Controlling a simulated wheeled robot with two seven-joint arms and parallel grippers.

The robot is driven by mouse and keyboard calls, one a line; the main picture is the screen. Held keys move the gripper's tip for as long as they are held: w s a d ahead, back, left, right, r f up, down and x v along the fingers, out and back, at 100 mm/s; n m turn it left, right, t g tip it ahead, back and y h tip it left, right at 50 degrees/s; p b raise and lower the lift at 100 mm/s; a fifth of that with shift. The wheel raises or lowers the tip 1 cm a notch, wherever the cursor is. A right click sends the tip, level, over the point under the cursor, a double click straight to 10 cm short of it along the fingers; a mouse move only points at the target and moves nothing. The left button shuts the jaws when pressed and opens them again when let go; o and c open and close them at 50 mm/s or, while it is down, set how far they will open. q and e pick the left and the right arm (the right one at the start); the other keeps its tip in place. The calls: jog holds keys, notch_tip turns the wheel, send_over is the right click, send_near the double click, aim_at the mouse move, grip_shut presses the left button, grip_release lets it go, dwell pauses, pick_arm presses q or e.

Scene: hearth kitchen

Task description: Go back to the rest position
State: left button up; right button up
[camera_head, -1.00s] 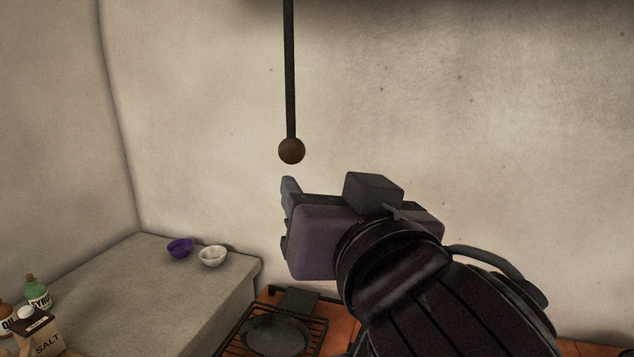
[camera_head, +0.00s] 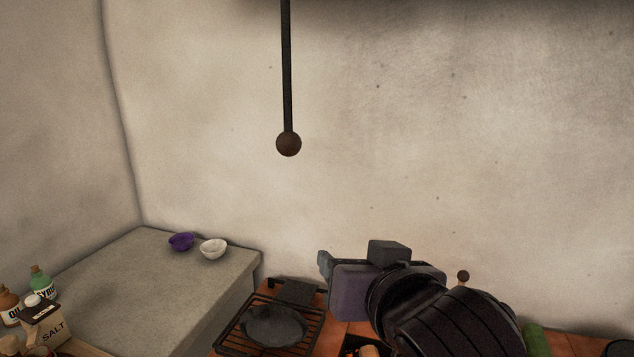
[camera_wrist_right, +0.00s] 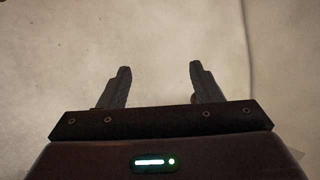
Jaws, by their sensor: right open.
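My right gripper (camera_head: 324,270) is in the lower middle of the head view, in front of the plain wall and to the right of the pan. In the right wrist view its two fingers (camera_wrist_right: 158,88) stand apart with nothing between them. A dark hanging rod with a brown ball (camera_head: 288,144) at its lower end is above and to the left of the gripper, apart from it. My left gripper is in neither view.
A dark pan (camera_head: 274,326) rests on a black grate (camera_head: 237,335). A purple bowl (camera_head: 181,241) and a white bowl (camera_head: 213,249) stand on the grey stone ledge (camera_head: 150,285). A salt box (camera_head: 46,325) and bottles are at lower left. A green item (camera_head: 535,341) is at lower right.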

jog(key=d+f+g+h, duration=0.1)
jog(key=d+f+g, duration=0.25)
jog(key=f, duration=0.95)
jog(key=s+d+f+n+g+h, duration=0.1)
jog(key=s+d+f+g, duration=0.45)
jog(key=f, duration=0.65)
jog(key=s+d+f+g+h, duration=0.1)
jog(key=s+d+f+g, duration=0.1)
jog(key=s+d+f, duration=0.75)
jog(key=a+f, duration=0.2)
jog(key=f, duration=1.3)
jog(key=a+f, duration=0.2)
jog(key=f, duration=1.2)
jog(key=s+d+f+g, duration=0.1)
jog(key=s+f, duration=0.9)
jog(key=f, duration=0.1)
jog(key=s+d+f+g, duration=0.1)
jog(key=s+d+f, duration=0.1)
jog(key=s+f, duration=0.8)
jog(key=shift+s+d+f+n+h, duration=0.2)
jog(key=shift+d+f+n+h, duration=0.1)
jog(key=shift+f, duration=0.15)
